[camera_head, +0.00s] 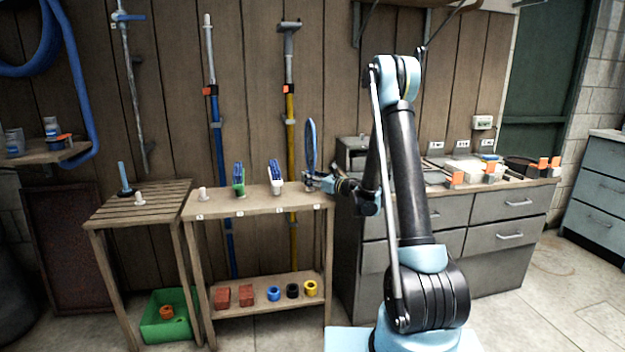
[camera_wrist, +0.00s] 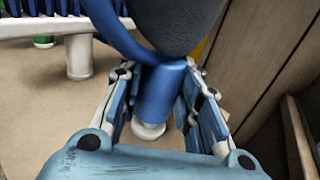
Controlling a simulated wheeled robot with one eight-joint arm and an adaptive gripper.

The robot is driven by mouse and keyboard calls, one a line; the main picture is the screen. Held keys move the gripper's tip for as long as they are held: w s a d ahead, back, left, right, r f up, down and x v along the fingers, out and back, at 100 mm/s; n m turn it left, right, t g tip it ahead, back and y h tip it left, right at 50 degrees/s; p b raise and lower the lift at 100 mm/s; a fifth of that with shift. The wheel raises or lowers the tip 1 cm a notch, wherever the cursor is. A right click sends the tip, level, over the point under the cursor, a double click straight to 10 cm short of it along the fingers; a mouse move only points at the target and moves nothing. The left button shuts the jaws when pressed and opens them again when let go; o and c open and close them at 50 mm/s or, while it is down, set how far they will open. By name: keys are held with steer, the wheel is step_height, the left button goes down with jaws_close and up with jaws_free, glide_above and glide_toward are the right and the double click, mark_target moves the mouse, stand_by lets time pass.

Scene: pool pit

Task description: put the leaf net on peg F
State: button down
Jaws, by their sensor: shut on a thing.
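The leaf net (camera_head: 311,145) has a blue rim and dark mesh and stands upright at the right end of the wooden peg shelf (camera_head: 222,206). My gripper (camera_head: 318,181) reaches it from the right. In the wrist view my gripper (camera_wrist: 158,100) is shut on the net's blue handle (camera_wrist: 160,90), with one finger on each side. A white round base (camera_wrist: 149,130) shows right under the handle; I cannot tell whether the handle rests on it or is slightly raised. The small labels on the shelf edge are too small to read, so I cannot tell which peg is F.
Two blue brushes (camera_head: 239,176) (camera_head: 275,172) stand on the middle pegs, and a bare white peg (camera_head: 202,194) is at the left. A slatted stand (camera_head: 150,198) beside it holds a bare peg (camera_head: 139,198) and a blue upright tool (camera_head: 124,178). The drawer counter (camera_head: 485,195) stands at right.

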steer(key=shift+f, duration=0.75)
stand_by(0.3)
stand_by(0.4)
steer(key=c, duration=0.6)
jaws_free()
steer(key=shift+s, duration=0.1)
steer(key=shift+v, duration=5.5)
